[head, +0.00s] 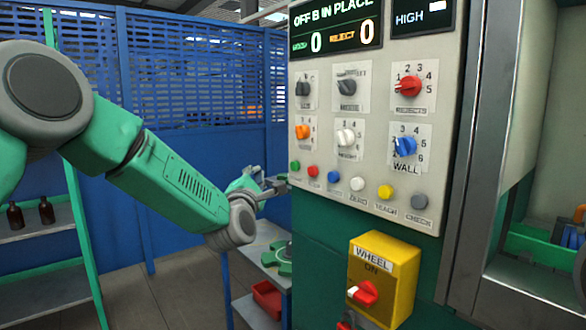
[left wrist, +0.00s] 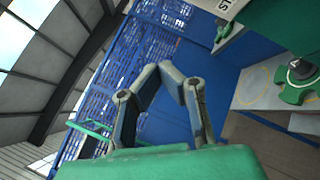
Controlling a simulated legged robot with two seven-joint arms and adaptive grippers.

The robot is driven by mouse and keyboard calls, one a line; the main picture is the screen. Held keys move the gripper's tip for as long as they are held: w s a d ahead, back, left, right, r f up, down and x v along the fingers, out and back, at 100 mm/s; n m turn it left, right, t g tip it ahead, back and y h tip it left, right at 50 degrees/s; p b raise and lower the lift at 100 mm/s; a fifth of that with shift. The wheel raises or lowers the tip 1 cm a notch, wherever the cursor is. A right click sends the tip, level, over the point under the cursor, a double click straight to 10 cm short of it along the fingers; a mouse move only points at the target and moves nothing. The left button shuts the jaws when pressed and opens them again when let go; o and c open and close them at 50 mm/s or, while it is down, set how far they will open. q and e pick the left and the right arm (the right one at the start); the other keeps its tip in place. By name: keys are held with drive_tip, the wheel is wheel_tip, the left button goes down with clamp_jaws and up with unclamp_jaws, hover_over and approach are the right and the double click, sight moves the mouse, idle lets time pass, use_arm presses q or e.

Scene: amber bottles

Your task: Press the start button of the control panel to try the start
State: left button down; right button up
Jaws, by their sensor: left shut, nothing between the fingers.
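The control panel (head: 372,130) stands at the right in the head view, with a row of coloured buttons along its lower part. The green button (head: 294,166) is at the row's left end, with the red button (head: 312,171) beside it. The small label under the green button is too small to read. My left gripper (head: 276,184) is just left of the panel's edge, slightly below the green button; I cannot tell whether it touches the panel. In the left wrist view its fingers (left wrist: 172,70) are shut and empty. The right gripper is out of view.
The panel also carries dials and a display (head: 336,27) reading "OFF B IN PLACE". A yellow wheel switch box (head: 382,280) sits below. Brown bottles (head: 46,210) stand on the left shelf.

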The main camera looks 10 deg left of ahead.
sight(295, 166)
use_arm(q)
drive_tip(key=w+d, duration=0.5)
drive_tip(key=w, duration=0.1)
idle(0.6)
drive_tip(key=shift+w, duration=0.1)
idle(0.9)
drive_tip(key=shift+w+d, duration=0.2)
drive_tip(key=shift+w, duration=0.05)
drive_tip(key=shift+w+d+r+b, duration=0.1)
drive_tip(key=shift+w+d+b, duration=0.2)
drive_tip(key=shift+w+b, duration=0.1)
idle(0.8)
drive_tip(key=shift+s, duration=0.15)
drive_tip(key=shift+s+a+b, duration=0.45)
drive_tip(key=shift+s+a, duration=0.05)
drive_tip(key=shift+s, duration=0.1)
